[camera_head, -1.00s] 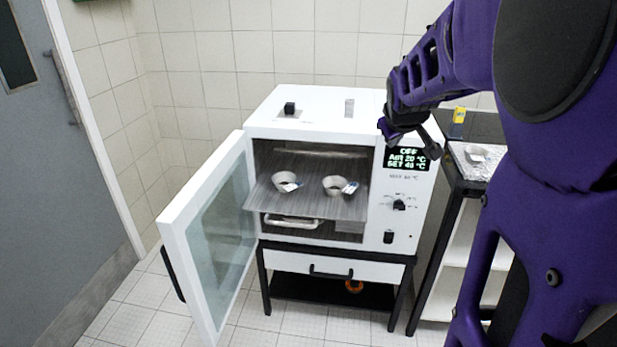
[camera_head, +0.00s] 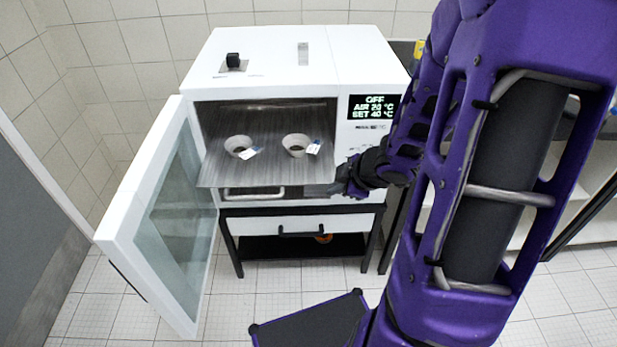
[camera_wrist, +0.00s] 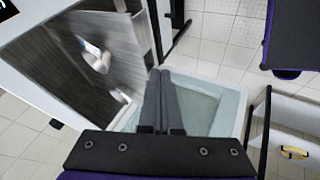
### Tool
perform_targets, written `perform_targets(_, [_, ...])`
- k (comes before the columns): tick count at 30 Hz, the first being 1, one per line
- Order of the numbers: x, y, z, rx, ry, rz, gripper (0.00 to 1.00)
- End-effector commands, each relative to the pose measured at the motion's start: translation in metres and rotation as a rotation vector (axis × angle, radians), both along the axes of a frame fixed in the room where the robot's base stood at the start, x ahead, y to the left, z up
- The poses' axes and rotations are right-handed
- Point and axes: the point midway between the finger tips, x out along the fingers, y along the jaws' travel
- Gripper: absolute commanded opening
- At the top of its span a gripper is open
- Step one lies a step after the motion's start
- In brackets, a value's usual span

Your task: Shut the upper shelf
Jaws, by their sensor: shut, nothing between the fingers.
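The upper shelf (camera_head: 222,176) is a grey brushed-metal plate sticking out of the white oven (camera_head: 290,62). Two small pale bowls stand on it, a left one (camera_head: 239,146) and a right one (camera_head: 296,145), each with a tag. My gripper (camera_head: 336,189) is shut and empty, by the shelf's right front corner and a little below its level. In the wrist view the shut fingers (camera_wrist: 160,76) point past the shelf (camera_wrist: 62,75). I cannot tell whether they touch it.
The oven's glass door (camera_head: 170,215) hangs wide open to the left. A lower rack with a light handle (camera_head: 253,193) is inside, below the shelf. A stand with a drawer (camera_head: 290,224) carries the oven. Floor in front is mostly clear.

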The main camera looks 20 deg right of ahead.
Motion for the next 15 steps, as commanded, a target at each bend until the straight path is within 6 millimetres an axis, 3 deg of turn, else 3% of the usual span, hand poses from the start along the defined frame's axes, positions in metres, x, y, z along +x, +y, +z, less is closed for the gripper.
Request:
perform_targets(5, [-0.004, 0.008, -0.009, 0.021, 0.005, 0.028, 0.0])
perform_targets(15, [0.03, 0.021, -0.061, 0.02, 0.004, 0.028, 0.0])
